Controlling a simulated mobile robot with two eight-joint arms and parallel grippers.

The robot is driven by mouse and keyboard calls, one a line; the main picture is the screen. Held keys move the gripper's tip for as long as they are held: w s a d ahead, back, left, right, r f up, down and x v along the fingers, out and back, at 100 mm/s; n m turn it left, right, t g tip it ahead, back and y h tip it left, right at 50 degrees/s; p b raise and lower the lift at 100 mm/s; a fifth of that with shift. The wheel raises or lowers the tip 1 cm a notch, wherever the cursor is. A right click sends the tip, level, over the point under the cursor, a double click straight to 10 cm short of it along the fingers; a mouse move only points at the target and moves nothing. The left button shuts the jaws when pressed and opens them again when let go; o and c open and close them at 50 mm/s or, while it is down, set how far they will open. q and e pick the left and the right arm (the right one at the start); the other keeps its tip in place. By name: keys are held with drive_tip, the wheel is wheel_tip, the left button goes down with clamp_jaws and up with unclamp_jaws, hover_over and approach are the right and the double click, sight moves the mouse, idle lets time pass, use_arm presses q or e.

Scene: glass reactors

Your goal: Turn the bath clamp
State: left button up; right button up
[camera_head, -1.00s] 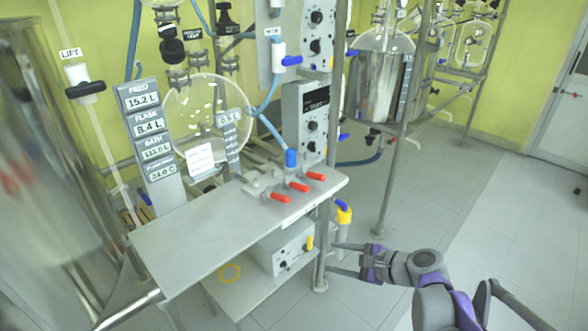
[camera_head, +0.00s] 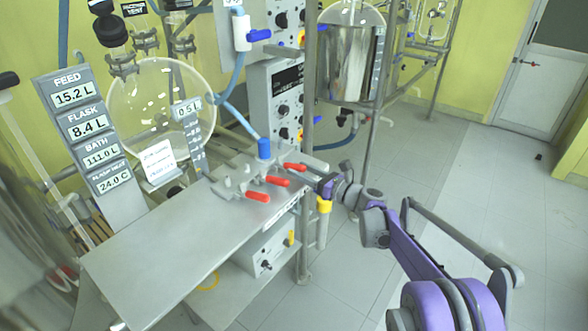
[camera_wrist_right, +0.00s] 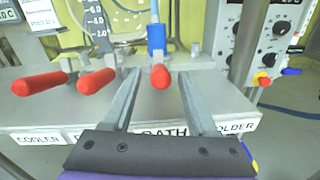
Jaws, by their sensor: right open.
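Three red clamp handles stick out over the front of a grey shelf. The bath clamp (camera_head: 295,167) is the rightmost one in the head view. In the right wrist view its red handle (camera_wrist_right: 161,78) points at the camera above the BATH label (camera_wrist_right: 165,133). My right gripper (camera_head: 309,173) is at the shelf's right end, close to this handle. In the wrist view my right gripper's fingers (camera_wrist_right: 160,88) are open, one on each side of the handle, with gaps visible. My left gripper is not in view.
Two other red handles, the middle one (camera_head: 277,181) and the front one (camera_head: 257,196), sit left of the bath clamp. The grey shelf (camera_head: 165,262) is bare at its near left. A blue-capped hose fitting (camera_head: 264,149) stands behind the handles. A metal post (camera_head: 304,235) is below right.

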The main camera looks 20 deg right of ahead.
drive_tip(key=shift+x, duration=1.35)
clamp_jaws()
idle(0.4)
